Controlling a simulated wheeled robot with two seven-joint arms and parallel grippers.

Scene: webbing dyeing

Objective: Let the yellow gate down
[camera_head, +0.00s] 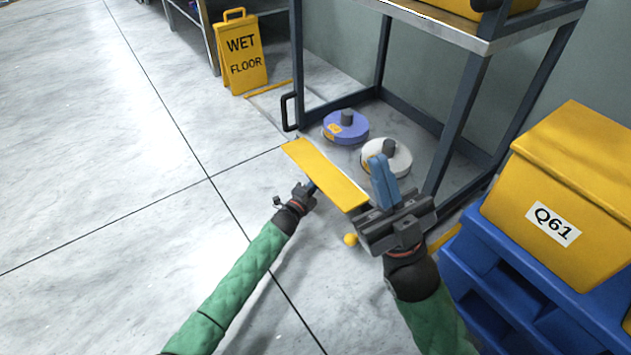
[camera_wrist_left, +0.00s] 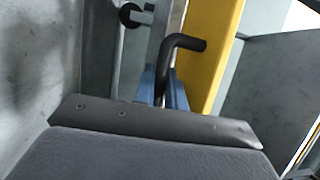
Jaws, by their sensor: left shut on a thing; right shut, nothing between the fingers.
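The yellow gate (camera_head: 325,174) is a flat yellow bar, slanting across the front of the dark rack at low height; it also shows in the left wrist view (camera_wrist_left: 213,60). My left gripper (camera_head: 311,185) is beside the gate's left side, its tips partly hidden by it. In the left wrist view its blue fingers (camera_wrist_left: 163,88) are shut on a black bent handle (camera_wrist_left: 184,44) beside the gate. My right gripper (camera_head: 378,160) is shut and empty, pointing up near the gate's right end, in front of the rack.
A blue-purple spool (camera_head: 345,128) and a white spool (camera_head: 398,160) lie inside the rack (camera_head: 460,120). A yellow bin (camera_head: 560,185) sits on blue crates (camera_head: 500,285) at right. A wet floor sign (camera_head: 240,55) stands behind. Left floor is clear.

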